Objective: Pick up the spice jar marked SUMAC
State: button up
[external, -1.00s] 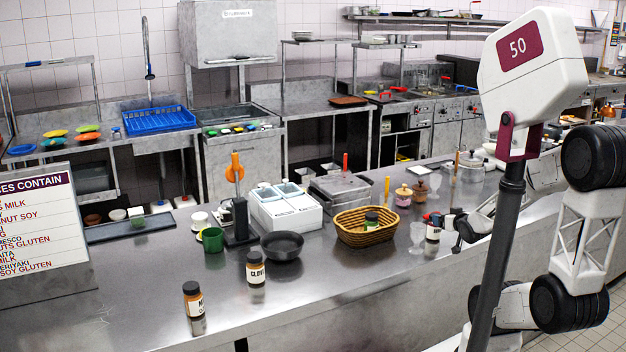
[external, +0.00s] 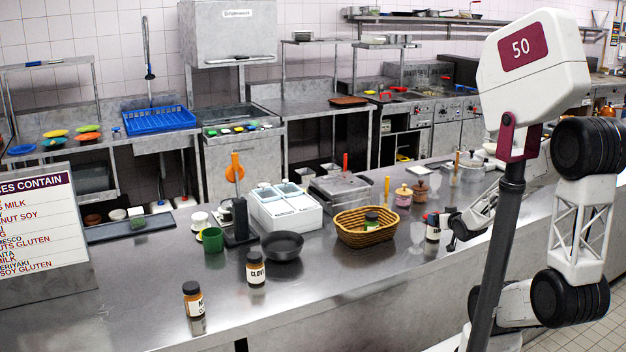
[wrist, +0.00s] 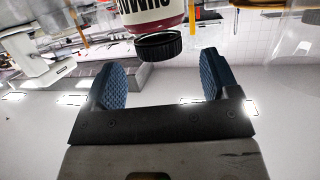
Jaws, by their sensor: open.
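The jar marked SUMAC (wrist: 154,20) shows in the wrist view at the top centre, its label upside down and its upper part cut off by the frame. Its black cap (wrist: 159,46) faces the space between my fingertips. In the external view the jar (external: 432,235) stands on the steel counter, partly hidden by my gripper (external: 443,222). My gripper is open and empty in the wrist view (wrist: 164,64). Its two blue ribbed pads are spread wider than the cap, and the jar is not clasped.
A wicker basket (external: 351,237) holding a jar stands left of my gripper. A pink pot (external: 403,196) and a brown pot (external: 420,191) stand behind. A CLOVE jar (external: 256,270) and another jar (external: 193,299) stand farther left. The front counter is largely clear.

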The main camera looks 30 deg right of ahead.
jog(key=shift+x, duration=2.1)
jog(key=shift+f, duration=0.15)
jog(key=c, duration=1.1)
